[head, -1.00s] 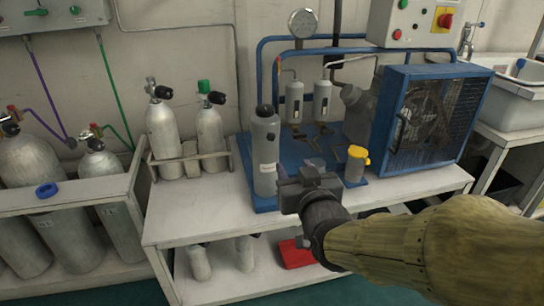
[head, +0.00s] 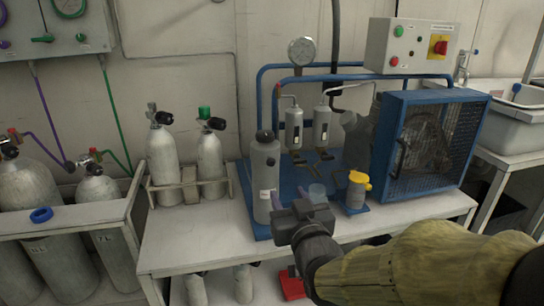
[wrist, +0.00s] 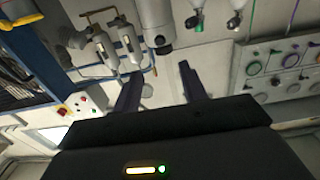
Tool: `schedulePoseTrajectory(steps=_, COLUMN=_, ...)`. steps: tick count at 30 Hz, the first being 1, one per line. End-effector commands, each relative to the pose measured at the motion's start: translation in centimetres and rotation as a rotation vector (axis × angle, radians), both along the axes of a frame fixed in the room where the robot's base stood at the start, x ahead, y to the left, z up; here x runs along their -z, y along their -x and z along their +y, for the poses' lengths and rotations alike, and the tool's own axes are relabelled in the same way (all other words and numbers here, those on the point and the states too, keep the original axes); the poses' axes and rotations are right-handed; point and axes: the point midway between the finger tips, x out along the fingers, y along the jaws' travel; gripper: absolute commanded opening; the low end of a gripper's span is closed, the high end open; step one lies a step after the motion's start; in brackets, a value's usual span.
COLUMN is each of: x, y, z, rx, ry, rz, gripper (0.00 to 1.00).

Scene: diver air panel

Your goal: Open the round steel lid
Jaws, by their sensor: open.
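I cannot make out for certain which part is the round steel lid; this metal top is a likely one. My gripper (head: 289,197) is just right of the cylinder's lower half in the head view. In the wrist view its two fingers (wrist: 160,72) are apart with nothing between them, and the cylinder's end lies beyond the tips.
A yellow-capped canister (head: 357,190) and a blue caged fan (head: 425,145) stand to the right. Small filters (head: 294,130) and blue pipes are behind. Two steel bottles (head: 163,160) sit in a rack at left. The white bench front (head: 200,240) is clear.

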Motion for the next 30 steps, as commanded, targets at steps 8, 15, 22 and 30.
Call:
schedulePoseTrajectory(steps=8, x=-0.3, y=-1.8, z=0.5, rx=0.000, ry=0.002, rz=0.005, gripper=0.42)
schedulePoseTrajectory(steps=15, x=-0.3, y=-3.5, z=1.0, rx=-0.001, ry=0.001, rz=0.004, gripper=0.42)
schedulePoseTrajectory(steps=22, x=-0.4, y=-4.6, z=1.3, rx=0.000, ry=0.002, rz=0.004, gripper=0.42)
schedulePoseTrajectory(steps=30, x=-0.5, y=-5.6, z=1.6, rx=0.001, ry=0.002, rz=0.004, gripper=0.42)
